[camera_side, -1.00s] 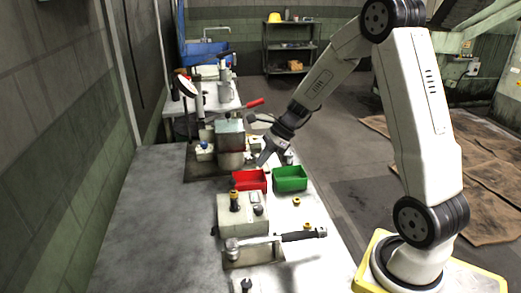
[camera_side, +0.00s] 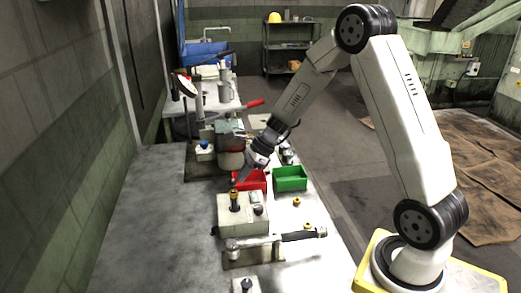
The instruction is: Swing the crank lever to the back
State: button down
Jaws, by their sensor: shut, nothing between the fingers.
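A lever with a metal arm and a black grip (camera_side: 300,236) lies across a block near the front of the bench, its grip pointing right. Its round metal hub (camera_side: 233,244) is at the left end. Another lever with a red grip (camera_side: 255,103) sticks out to the right farther back. I cannot tell by looks alone which is the crank lever.
The knob stands on a pale block (camera_side: 241,217). A red bin (camera_side: 257,184) and a green bin (camera_side: 290,182) stand behind it. A grey machine head (camera_side: 229,130) rises farther back. The left of the bench (camera_side: 150,230) is clear.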

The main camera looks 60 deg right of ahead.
aim_at(232, 182)
jog(key=shift+a+m+t+h, duration=0.2)
jog(key=shift+m+t+h, duration=0.15)
jog(key=shift+m, duration=0.45)
jog(key=shift+a+m+t+h, duration=0.2)
jog(key=shift+m+t+h, duration=0.15)
jog(key=shift+m, duration=0.45)
jog(key=shift+w+a, duration=0.1)
jog(key=shift+w+a+m+t+h, duration=0.3)
jog(key=shift+a+m, duration=0.25)
jog(key=shift+m, duration=0.15)
jog(key=shift+a+m, duration=0.2)
jog(key=shift+m, duration=0.1)
jog(key=shift+w+a+m+t+h, duration=0.2)
jog(key=shift+m+h, duration=0.25)
jog(key=shift+m, duration=0.15)
jog(key=shift+w+a+m+t+h, duration=0.2)
jog(key=shift+m+h, duration=0.25)
jog(key=shift+m, duration=0.15)
jog(key=shift+w+a, duration=0.35)
jog(key=shift+w, duration=0.45)
jog(key=shift+w+a, duration=0.3)
jog(key=shift+w, duration=0.65)
